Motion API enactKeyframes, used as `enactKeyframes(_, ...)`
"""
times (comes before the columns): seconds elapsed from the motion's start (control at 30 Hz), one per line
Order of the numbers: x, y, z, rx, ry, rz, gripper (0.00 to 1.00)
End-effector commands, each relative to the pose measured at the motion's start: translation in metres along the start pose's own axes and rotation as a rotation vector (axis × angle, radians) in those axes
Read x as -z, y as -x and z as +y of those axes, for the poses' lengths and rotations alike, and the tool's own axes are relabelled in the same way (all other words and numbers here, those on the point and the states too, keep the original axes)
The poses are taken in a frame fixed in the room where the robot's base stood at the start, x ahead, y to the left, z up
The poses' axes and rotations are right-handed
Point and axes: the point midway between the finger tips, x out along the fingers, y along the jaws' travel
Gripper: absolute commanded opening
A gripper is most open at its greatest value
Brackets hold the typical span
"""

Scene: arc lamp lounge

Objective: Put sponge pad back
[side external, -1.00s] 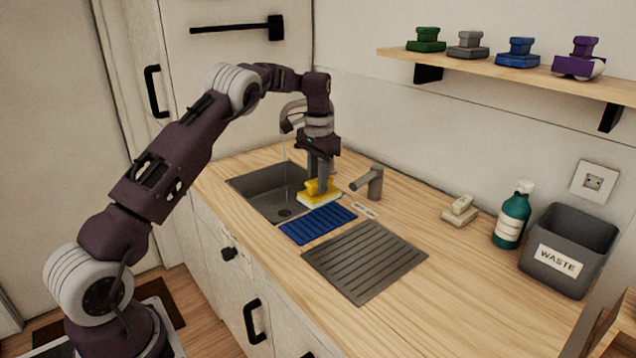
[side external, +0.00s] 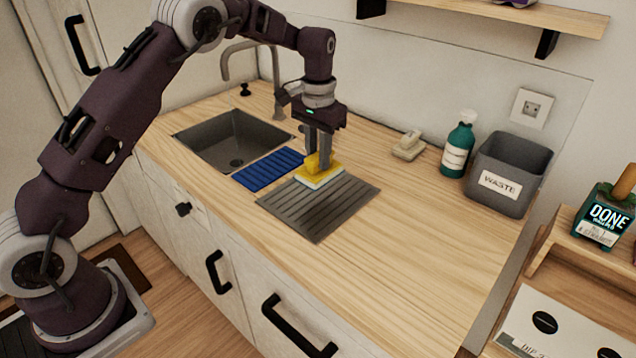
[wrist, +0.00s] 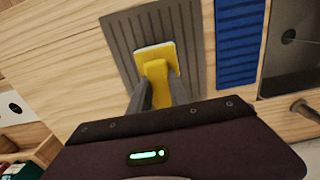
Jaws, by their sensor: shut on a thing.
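The sponge pad (side external: 320,176) has a yellow body with a handle and a pale underside. My gripper (side external: 319,160) is shut on its yellow handle and points down. The pad is over the upper part of the grey ribbed drain mat (side external: 318,217); I cannot tell whether it touches the mat. In the wrist view, the sponge pad (wrist: 156,62) lies between the fingertips of my gripper (wrist: 157,82), with the grey mat (wrist: 122,36) behind it.
A blue ribbed mat (side external: 262,172) and the sink (side external: 215,140) are to the left. A cream block with a handle (side external: 409,146), a green bottle (side external: 458,146) and a waste bin (side external: 508,175) stand at the back right. A DONE-labelled item (side external: 604,216) stands far right. The front right counter is clear.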

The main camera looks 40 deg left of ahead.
Motion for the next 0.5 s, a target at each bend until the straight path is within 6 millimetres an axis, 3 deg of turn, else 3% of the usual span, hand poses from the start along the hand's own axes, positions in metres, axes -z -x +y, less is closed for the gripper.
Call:
enactKeyframes(0.3,0.0,-0.054,0.0,-0.001,0.0,-0.001,0.0)
enactKeyframes(0.5,0.001,-0.057,0.0,-0.001,0.0,0.002,0.0)
